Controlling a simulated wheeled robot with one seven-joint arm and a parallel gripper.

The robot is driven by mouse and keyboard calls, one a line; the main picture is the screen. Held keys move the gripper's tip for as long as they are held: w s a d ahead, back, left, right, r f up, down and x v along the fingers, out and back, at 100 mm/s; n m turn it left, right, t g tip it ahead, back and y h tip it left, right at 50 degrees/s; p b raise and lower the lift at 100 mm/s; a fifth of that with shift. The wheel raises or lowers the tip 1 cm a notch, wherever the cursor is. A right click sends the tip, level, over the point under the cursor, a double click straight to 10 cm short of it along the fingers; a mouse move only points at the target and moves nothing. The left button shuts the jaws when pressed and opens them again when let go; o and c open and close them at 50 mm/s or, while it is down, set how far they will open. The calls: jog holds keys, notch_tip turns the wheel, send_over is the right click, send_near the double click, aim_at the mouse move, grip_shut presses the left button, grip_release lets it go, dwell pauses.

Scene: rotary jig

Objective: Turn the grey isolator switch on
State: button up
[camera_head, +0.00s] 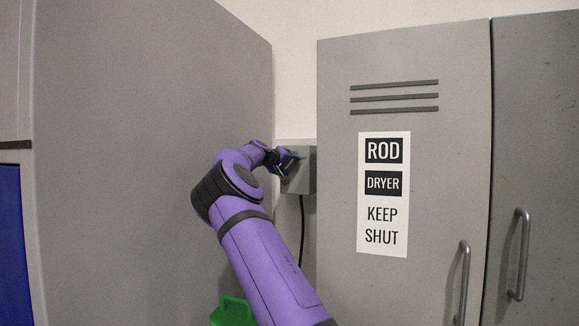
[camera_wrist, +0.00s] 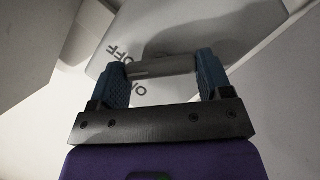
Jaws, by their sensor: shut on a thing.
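The grey isolator switch (camera_head: 306,176) is a box on the wall in the gap between two grey cabinets, partly hidden by my gripper (camera_head: 287,162). In the wrist view the box's face (camera_wrist: 105,62) carries the dark words OFF, farther up, and ON, lower and partly covered. My gripper (camera_wrist: 163,70) has blue finger pads, shut on the two ends of the switch's grey bar handle (camera_wrist: 160,67). The handle lies across the picture between the pads. Which word it points to I cannot tell.
A tall grey cabinet side (camera_head: 150,150) stands close on the left. A grey cabinet (camera_head: 345,220) labelled ROD DRYER KEEP SHUT stands close on the right. A black cable (camera_head: 302,225) hangs below the box. A green object (camera_head: 232,311) is low down by my arm.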

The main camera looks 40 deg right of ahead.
jog(key=shift+n, duration=0.3)
jog(key=n+g+h, duration=0.1)
jog(key=n, duration=0.1)
jog(key=shift+f+n, duration=0.15)
jog(key=shift+n, duration=0.25)
jog(key=shift+f+n+h, duration=0.15)
jog(key=shift+n+h, duration=0.75)
jog(key=shift+n, duration=0.6)
jog(key=o, duration=0.9)
jog(key=shift+w+a, duration=0.1)
jog(key=a, duration=1)
jog(key=shift+a, duration=0.4)
